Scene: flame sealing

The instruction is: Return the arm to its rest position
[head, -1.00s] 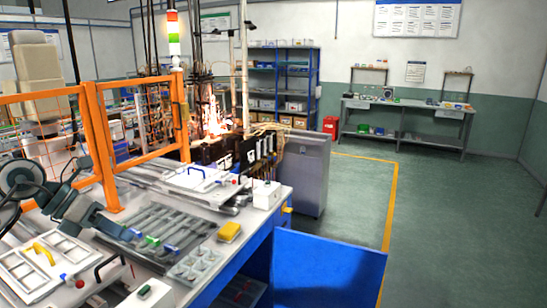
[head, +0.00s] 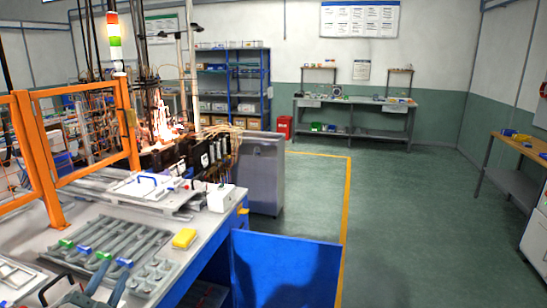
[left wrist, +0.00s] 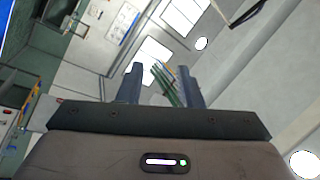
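My left gripper (head: 98,290) shows only partly at the bottom left edge of the head view, low beside the tray of grey bars (head: 112,245). Most of my left arm is out of frame. In the left wrist view, the gripper's two dark fingers (left wrist: 161,86) stand apart, pointing up toward wall and ceiling. Thin green and orange sticks show in the gap between them. I see no finger clearly touching them, and cannot tell how far behind they are. My right gripper is in neither view.
The worktable carries a yellow block (head: 185,238), a white box (head: 221,198) and the bars with green and blue ends. An orange guard frame (head: 38,160) stands behind. A blue panel (head: 285,268) hangs at the table's right. The green floor (head: 400,220) beyond is clear.

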